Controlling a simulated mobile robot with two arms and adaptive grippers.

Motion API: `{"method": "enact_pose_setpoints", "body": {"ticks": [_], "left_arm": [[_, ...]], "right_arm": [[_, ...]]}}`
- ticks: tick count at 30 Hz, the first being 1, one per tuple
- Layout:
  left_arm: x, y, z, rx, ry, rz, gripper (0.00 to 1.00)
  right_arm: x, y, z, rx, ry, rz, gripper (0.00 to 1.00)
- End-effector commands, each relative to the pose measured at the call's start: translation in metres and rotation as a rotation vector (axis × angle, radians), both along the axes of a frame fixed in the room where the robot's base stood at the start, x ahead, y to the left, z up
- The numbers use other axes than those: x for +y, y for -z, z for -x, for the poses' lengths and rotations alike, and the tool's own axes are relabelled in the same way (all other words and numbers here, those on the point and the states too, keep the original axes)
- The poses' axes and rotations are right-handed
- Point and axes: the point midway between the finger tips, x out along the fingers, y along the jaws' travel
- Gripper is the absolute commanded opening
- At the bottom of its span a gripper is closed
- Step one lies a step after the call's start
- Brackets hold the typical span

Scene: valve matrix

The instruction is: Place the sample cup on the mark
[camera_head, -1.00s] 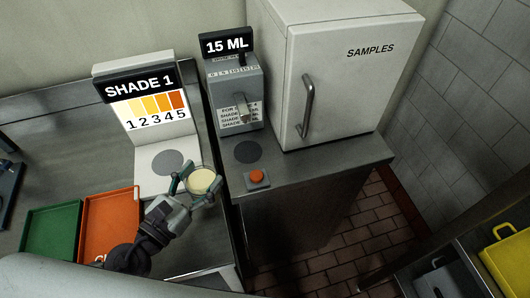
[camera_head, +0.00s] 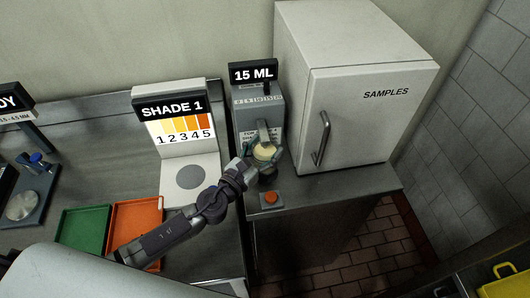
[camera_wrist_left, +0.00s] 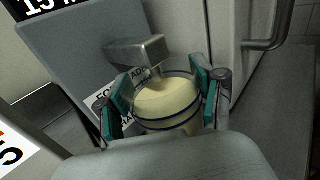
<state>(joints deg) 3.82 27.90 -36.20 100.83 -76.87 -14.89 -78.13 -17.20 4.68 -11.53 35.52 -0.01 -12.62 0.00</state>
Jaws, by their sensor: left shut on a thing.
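The sample cup (camera_head: 265,152) is clear with pale yellow contents and shows upright in the left wrist view (camera_wrist_left: 167,100). My left gripper (camera_head: 263,157) is shut on it, with teal finger pads on both sides of the cup (camera_wrist_left: 164,92). The cup is in front of the grey 15 ML dispenser (camera_head: 257,104), close under its spout (camera_wrist_left: 137,52). A dark round mark (camera_head: 268,178) on the counter below is partly hidden by the gripper and cup. Another grey round mark (camera_head: 190,176) lies bare on the white SHADE 1 base. My right gripper is not in view.
An orange button (camera_head: 271,198) sits on the counter in front of the dispenser. The white SAMPLES cabinet (camera_head: 367,115) stands just to the right. A green tray (camera_head: 84,228) and an orange tray (camera_head: 135,218) lie at the left.

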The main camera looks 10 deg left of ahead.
Motion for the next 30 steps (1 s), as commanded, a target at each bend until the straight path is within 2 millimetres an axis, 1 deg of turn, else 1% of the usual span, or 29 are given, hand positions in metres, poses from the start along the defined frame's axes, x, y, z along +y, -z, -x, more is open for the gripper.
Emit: {"method": "enact_pose_setpoints", "body": {"ticks": [4,7,16,21,22,24,26,30], "left_arm": [[0.0,0.024,-0.001,0.001,-0.001,0.0,0.16],[0.0,0.034,-0.001,0.0,-0.001,-0.001,0.16],[0.0,0.034,-0.001,-0.001,0.0,0.0,0.16],[0.0,0.04,-0.001,-0.001,-0.001,0.0,0.16],[0.0,0.039,0.0,0.0,0.0,0.0,0.72],[0.0,0.039,0.0,0.001,0.0,0.0,0.84],[0.0,0.039,0.0,0.001,0.0,0.0,0.93],[0.0,0.039,0.0,0.001,0.0,0.0,0.93]], "right_arm": [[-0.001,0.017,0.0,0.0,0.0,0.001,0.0],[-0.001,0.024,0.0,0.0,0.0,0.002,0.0],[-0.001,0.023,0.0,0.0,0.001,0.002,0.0],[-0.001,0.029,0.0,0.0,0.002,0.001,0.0],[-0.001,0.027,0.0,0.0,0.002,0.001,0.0],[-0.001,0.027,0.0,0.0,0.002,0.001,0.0],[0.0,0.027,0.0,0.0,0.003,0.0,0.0],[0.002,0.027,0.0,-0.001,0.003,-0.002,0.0]]}}
